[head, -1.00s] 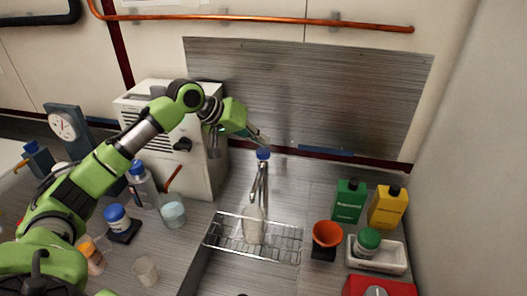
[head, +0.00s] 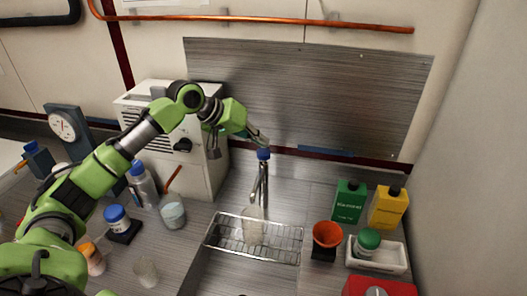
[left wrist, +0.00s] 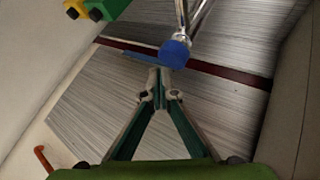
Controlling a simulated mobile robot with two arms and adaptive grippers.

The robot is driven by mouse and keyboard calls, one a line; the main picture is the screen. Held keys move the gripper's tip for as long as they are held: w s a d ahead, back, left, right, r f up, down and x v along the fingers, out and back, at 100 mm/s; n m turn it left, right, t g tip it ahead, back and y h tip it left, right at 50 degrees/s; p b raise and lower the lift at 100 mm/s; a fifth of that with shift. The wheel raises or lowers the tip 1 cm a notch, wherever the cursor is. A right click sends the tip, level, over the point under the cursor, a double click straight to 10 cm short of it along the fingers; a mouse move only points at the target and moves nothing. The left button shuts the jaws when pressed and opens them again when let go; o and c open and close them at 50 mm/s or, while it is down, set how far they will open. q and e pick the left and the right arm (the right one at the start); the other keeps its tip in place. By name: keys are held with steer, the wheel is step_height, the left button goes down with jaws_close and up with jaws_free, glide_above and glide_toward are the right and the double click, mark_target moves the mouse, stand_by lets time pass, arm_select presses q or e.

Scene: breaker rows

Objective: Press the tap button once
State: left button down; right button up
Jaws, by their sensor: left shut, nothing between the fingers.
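The tap (head: 259,185) stands behind the sink, and its blue button (head: 264,154) is on top. The button also shows in the left wrist view (left wrist: 175,52), just beyond my fingertips. My left gripper (head: 262,141) is shut and empty, with its fingertips close to the button's top. In the left wrist view its fingers (left wrist: 160,75) come together near the button; whether they touch it I cannot tell. My right gripper is not in view.
A wire rack (head: 225,236) with a pale bottle lies over the sink. A white machine (head: 190,150) stands left of the tap. Green (head: 349,202) and yellow (head: 388,207) bottles and an orange funnel (head: 327,234) stand at right. The metal splashback (head: 310,90) is behind.

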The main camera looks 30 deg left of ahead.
arm_select(q)
steer(key=shift+f, duration=0.1)
steer(key=shift+f, duration=0.25)
steer(key=shift+f, duration=0.15)
stand_by(0.3)
steer(key=shift+s+f, duration=0.1)
steer(key=shift+f, duration=0.85)
stand_by(0.7)
steer(key=shift+r, duration=0.15)
steer(key=shift+r+p, duration=1.3)
steer(key=shift+p, duration=0.1)
